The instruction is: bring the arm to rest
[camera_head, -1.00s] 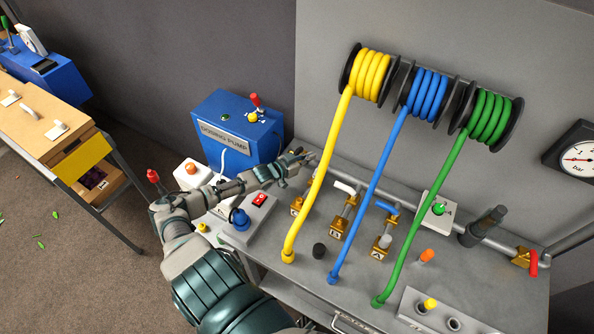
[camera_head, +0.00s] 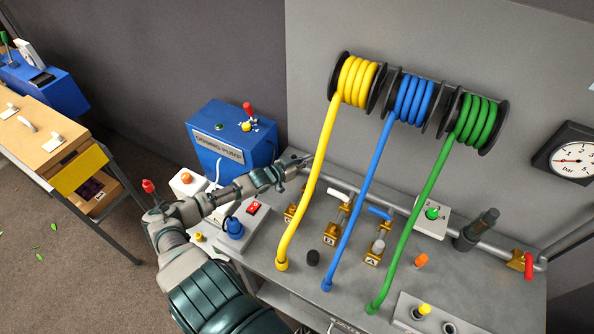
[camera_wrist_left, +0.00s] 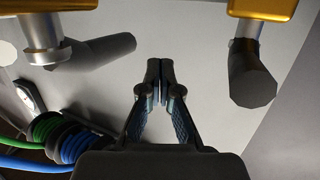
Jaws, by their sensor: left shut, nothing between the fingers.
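My left arm comes in from the lower left of the head view. Its gripper (camera_head: 292,170) is over the back left of the grey bench (camera_head: 262,262), just left of the yellow hose (camera_head: 316,180). The left wrist view shows the gripper (camera_wrist_left: 160,80) with its two fingers together and nothing between them. My right gripper is in neither view.
The blue dosing pump (camera_head: 222,148) stands behind my forearm. A blue hose (camera_head: 362,185) and a green hose (camera_head: 414,225) run from reels to the bench. A pressure gauge (camera_head: 572,155) is on the right. A wooden drawer table (camera_head: 40,130) stands at the left.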

